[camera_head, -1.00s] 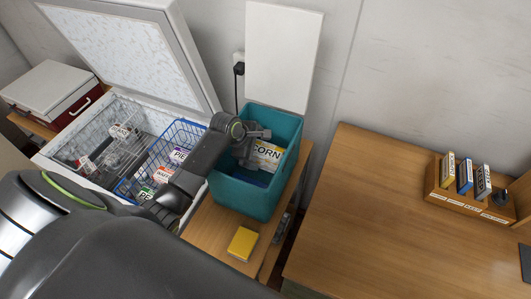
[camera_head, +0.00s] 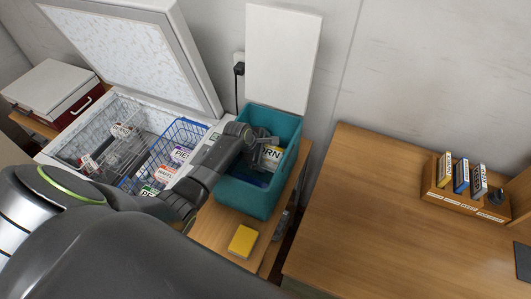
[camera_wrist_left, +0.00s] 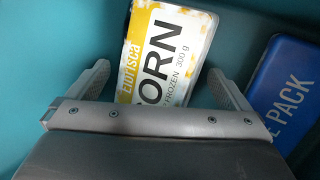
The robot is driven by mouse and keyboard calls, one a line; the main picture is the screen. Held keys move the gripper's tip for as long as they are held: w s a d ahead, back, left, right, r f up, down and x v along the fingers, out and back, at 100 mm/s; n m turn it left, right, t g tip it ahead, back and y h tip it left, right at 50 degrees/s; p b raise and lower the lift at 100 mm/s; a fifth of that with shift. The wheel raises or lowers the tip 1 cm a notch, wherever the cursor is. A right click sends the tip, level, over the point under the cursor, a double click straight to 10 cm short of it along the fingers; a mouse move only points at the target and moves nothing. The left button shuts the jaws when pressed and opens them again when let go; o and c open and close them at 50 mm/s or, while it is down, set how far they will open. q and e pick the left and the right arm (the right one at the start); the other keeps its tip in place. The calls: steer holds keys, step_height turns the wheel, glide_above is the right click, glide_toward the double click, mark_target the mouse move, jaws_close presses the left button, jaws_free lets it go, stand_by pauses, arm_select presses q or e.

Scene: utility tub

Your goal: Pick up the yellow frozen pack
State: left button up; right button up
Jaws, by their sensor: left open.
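The yellow and white frozen pack (camera_head: 272,155), marked CORN, is inside the teal tub (camera_head: 246,196), partly hidden by my gripper in the head view. In the left wrist view the pack (camera_wrist_left: 166,48) leans between the two fingers, its lower part hidden behind the gripper body. My left gripper (camera_wrist_left: 160,82) is open, one finger on each side of the pack; I cannot tell whether they touch it. A blue pack (camera_wrist_left: 288,90) lies in the tub to the right of the right finger. My right gripper is not in view.
An open freezer with wire baskets (camera_head: 180,130) holding several packs stands left of the tub. A plain yellow block (camera_head: 242,241) lies on the low wooden bench in front of the tub. The wooden table (camera_head: 385,220) at right is mostly clear.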

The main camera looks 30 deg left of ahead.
arm_select(q)
steer(key=c, duration=1.2)
steer(key=shift+r, duration=0.1)
steer(key=shift+c, duration=0.2)
steer(key=shift+w+r, duration=0.1)
steer(key=shift+r, duration=0.05)
